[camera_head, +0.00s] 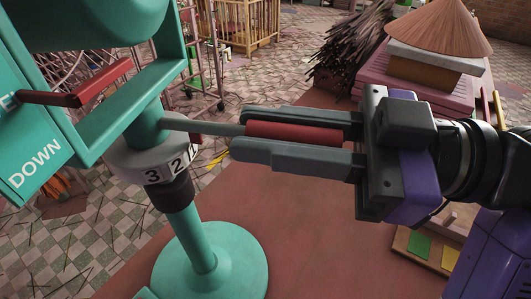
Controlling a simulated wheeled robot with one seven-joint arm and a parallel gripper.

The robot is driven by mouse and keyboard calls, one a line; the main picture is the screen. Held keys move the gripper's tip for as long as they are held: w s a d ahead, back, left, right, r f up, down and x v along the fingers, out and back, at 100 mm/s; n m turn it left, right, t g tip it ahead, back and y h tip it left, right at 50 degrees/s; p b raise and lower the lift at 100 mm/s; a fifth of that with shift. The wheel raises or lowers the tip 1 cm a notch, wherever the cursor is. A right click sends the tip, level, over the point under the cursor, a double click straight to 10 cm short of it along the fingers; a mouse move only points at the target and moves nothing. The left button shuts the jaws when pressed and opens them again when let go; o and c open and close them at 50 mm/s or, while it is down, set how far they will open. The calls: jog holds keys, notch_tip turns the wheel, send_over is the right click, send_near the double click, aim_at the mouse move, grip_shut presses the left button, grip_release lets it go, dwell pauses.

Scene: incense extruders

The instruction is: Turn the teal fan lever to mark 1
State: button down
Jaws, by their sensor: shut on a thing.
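The teal fan lever is a thin grey rod (205,127) with a red grip (295,132). It sticks out to the right from the teal post (147,128), just above a pale collar (145,158). The collar bears black marks 3 and 2, and a partly seen mark at its right edge that looks like 1. The rod passes over the collar's right side, beyond the 2. Its exact alignment with a mark is hard to tell. My gripper (242,131) comes in from the right and is shut on the red grip, one finger along each side.
A teal box (35,150) lettered DOWN, with another red-handled lever (75,90), stands at the left. A round teal base (215,262) sits on the reddish surface (330,235). Dark sticks (350,45) and a cone of brown sticks (440,25) stand behind.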

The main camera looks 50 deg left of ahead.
aim_at(353, 141)
jog(key=shift+w, duration=0.1)
jog(key=c, duration=1.3)
grip_release()
jog(key=shift+a, duration=0.1)
jog(key=shift+o, duration=0.2)
jog(key=shift+w, duration=0.1)
jog(key=b+v, duration=0.1)
jog(key=v, duration=0.6)
jog(key=shift+a, duration=0.1)
jog(key=shift+w+d, duration=0.25)
jog(key=shift+d, duration=0.1)
jog(key=shift+r, duration=0.1)
